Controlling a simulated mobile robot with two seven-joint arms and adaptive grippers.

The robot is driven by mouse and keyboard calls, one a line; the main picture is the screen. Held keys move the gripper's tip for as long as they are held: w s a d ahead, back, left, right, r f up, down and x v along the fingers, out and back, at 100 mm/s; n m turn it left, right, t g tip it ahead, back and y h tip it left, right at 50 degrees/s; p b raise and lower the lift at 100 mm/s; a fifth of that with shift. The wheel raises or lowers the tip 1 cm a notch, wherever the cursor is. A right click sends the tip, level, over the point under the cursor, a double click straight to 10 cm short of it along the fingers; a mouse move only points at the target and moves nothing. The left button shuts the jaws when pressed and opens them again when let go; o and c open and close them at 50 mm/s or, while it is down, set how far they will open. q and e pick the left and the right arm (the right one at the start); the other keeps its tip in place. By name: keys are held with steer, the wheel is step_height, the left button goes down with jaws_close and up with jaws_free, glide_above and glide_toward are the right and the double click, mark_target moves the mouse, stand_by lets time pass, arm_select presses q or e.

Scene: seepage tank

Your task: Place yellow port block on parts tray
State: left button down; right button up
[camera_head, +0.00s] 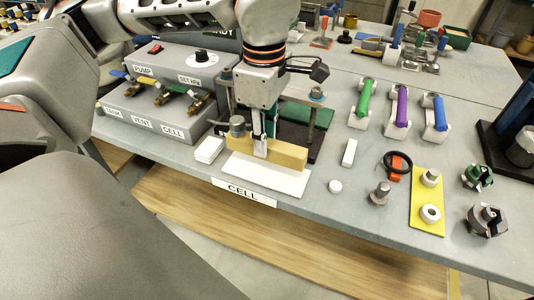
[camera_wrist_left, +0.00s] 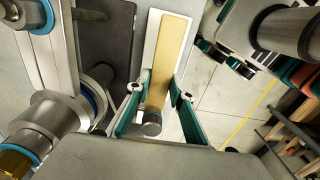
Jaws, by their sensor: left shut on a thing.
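The yellow port block (camera_head: 285,155) is a long, tan-yellow bar. My left gripper (camera_head: 262,148) points down and is shut on it near its middle in the head view. In the left wrist view the block (camera_wrist_left: 168,55) runs lengthwise away from the fingers (camera_wrist_left: 156,100), with a round metal fitting (camera_wrist_left: 151,123) at its near end. A white flat plate (camera_head: 265,178), which looks like the parts tray, lies under and in front of the block; it also shows in the left wrist view (camera_wrist_left: 150,40). I cannot tell whether the block touches it.
Behind the gripper stands a metal-post fixture (camera_head: 318,112). The grey valve panel (camera_head: 160,110) is to the left, with a small white box (camera_head: 208,150) beside the plate. To the right are a white bar (camera_head: 349,153), a yellow plate (camera_head: 427,215) and colored-handled tools (camera_head: 400,110). The table's front edge is close.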

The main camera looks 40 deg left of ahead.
arm_select(q)
steer(key=shift+f, duration=0.5)
step_height(320, 180, down, 4)
steer(key=shift+r+b, duration=0.25)
steer(key=shift+b, duration=0.2)
steer(key=shift+f, duration=0.1)
steer(key=shift+f, duration=0.1)
steer(key=c, duration=1.8)
jaws_free()
